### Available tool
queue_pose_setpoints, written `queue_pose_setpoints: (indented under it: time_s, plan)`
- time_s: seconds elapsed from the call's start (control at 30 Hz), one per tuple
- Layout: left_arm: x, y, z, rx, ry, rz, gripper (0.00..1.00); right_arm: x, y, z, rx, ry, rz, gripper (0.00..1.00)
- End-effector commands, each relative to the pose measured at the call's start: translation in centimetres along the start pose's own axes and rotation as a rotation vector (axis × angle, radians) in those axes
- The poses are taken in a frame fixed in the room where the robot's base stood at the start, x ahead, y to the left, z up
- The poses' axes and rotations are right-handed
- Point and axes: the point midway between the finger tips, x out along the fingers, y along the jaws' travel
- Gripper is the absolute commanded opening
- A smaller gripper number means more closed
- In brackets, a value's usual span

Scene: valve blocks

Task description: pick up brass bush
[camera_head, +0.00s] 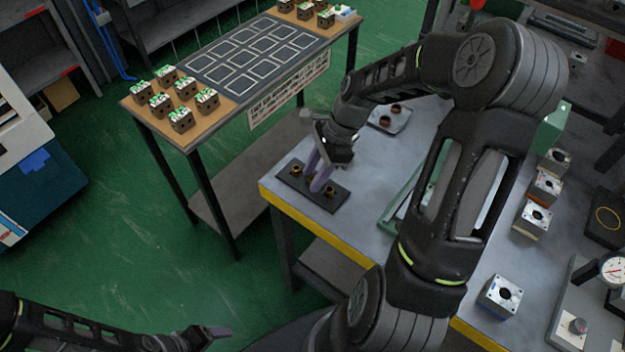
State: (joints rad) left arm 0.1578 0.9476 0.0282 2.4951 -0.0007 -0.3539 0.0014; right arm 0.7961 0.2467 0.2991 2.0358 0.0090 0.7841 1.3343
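Two small brass bushes show on a dark plate (335,203) at the left corner of the grey workbench: one bush (296,170) at its left part, the other bush (330,190) nearer its right end. My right gripper (317,180) points down at the plate between these two bushes. Its purple fingers reach close to the plate, and it is unclear whether anything is between them. My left gripper (218,332) is low at the bottom left, over the floor and far from the plate. Whether its fingers are apart does not show.
A tray (403,124) with dark round parts lies behind my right gripper. Valve blocks (503,294) stand along the bench's right side, near a gauge (612,270). A separate table (238,89) holds several green-topped blocks and a marked dark mat. My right arm covers much of the bench.

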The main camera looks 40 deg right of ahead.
Motion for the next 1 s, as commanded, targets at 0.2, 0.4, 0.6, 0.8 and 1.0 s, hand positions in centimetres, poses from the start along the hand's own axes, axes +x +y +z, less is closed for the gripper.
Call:
queue_pose_setpoints:
  time_s: [0.2, 0.4, 0.6, 0.8, 1.0]
  plan:
    - [0.00, 0.00, 0.00, 0.000, 0.000, 0.000, 0.74, -0.01, 0.00, 0.00, 0.000, 0.000, 0.000, 0.17]
    - [0.00, 0.00, 0.00, 0.000, 0.000, 0.000, 0.74, -0.01, 0.00, 0.00, 0.000, 0.000, 0.000, 0.01]
    - [0.00, 0.00, -0.01, 0.000, 0.000, 0.000, 0.74, -0.01, 0.00, 0.00, 0.000, 0.000, 0.000, 0.00]
    - [0.00, 0.00, -0.01, 0.000, 0.000, 0.000, 0.74, -0.01, 0.00, 0.00, 0.000, 0.000, 0.000, 0.00]
    - [0.05, -0.02, -0.01, 0.000, 0.000, 0.000, 0.74, -0.54, -0.05, 0.19, 0.000, 0.001, -0.001, 0.00]
